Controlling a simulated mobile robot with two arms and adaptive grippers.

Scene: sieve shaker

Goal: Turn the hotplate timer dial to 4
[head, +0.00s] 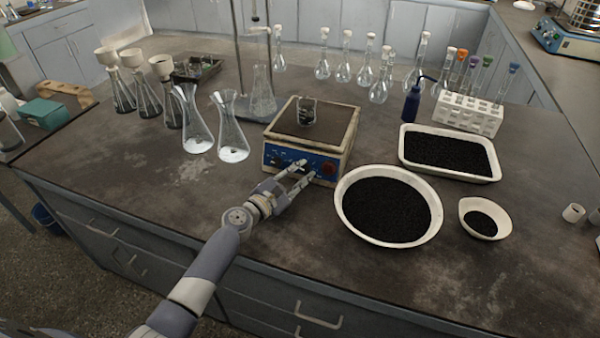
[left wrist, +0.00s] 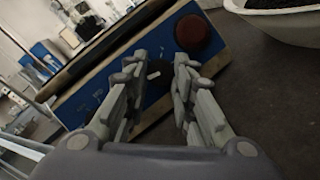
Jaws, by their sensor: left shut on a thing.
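The hotplate (head: 283,153) is a cream box with a dark top and a blue front panel, standing mid-bench. Its front also fills the upper part of the left wrist view (left wrist: 93,92), tilted. My left gripper (head: 308,169) reaches the front panel. In the left wrist view its fingertips (left wrist: 157,70) close around a small black dial (left wrist: 153,73) with a light mark. The fingers hide much of the dial, and I cannot read its setting. A red round knob (left wrist: 199,35) is on the panel to the right of the dial. My right gripper is not in view.
A small glass vessel (head: 307,112) stands on the hotplate. A round bowl of black grains (head: 340,213) stands close to the right of my gripper. Two flasks of white powder (head: 233,140) stand to the left. The bench front is clear on the left.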

